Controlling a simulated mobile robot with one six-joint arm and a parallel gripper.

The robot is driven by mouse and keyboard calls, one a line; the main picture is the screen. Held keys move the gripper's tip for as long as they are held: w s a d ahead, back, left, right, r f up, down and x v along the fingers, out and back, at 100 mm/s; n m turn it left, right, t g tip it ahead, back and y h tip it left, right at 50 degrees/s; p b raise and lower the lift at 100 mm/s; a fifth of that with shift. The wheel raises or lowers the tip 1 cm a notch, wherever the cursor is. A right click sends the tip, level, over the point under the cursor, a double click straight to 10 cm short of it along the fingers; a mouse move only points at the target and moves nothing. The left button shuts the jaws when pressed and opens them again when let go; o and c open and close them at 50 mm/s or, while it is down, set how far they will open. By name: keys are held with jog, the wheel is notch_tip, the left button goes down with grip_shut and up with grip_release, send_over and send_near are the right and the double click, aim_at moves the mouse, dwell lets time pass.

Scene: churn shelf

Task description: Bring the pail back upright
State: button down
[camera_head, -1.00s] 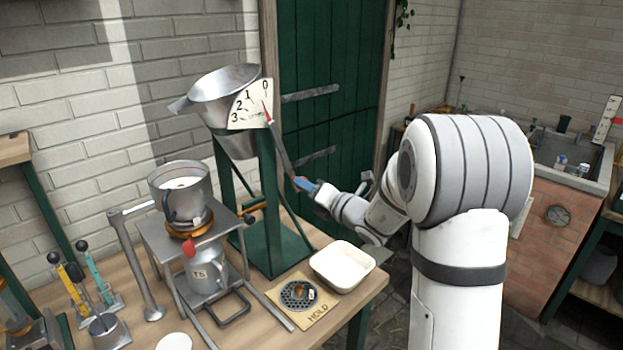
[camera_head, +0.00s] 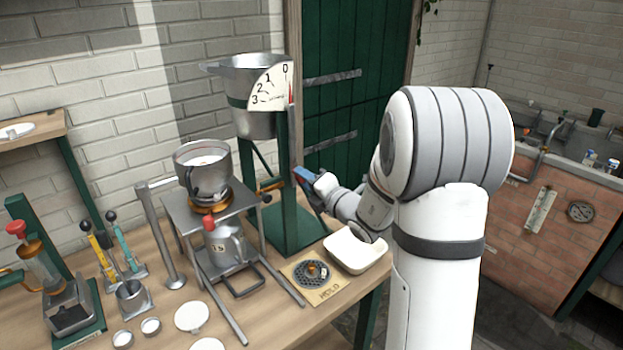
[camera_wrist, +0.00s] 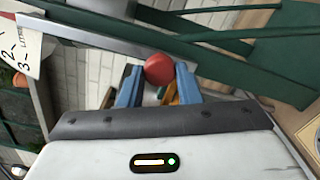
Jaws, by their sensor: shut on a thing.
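The metal pail (camera_head: 257,124) hangs in a green stand (camera_head: 290,232) on the bench and looks upright, its rim about level and its spout to the left. A white dial (camera_head: 270,92) marked 0 to 3 is on its front, with the red pointer near 0. A long metal lever (camera_head: 294,138) runs down from the dial side and hangs close to vertical. My gripper (camera_head: 303,176) is at its lower end. In the wrist view, the blue fingers (camera_wrist: 159,84) are shut on the lever's red knob (camera_wrist: 159,69). The pail's inside is hidden.
A green door (camera_head: 350,100) is behind.

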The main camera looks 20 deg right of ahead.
jog(key=shift+a+r, duration=0.15)
jog(key=shift+r, duration=0.05)
jog(key=c, duration=1.5)
grip_release()
jog(key=o, duration=0.3)
jog(key=shift+w+a+f, duration=0.1)
jog(key=shift+w+a, duration=0.05)
jog(key=shift+w, duration=0.05)
jog(key=shift+o, duration=0.7)
jog(key=b+v, duration=0.1)
jog(key=v, duration=0.7)
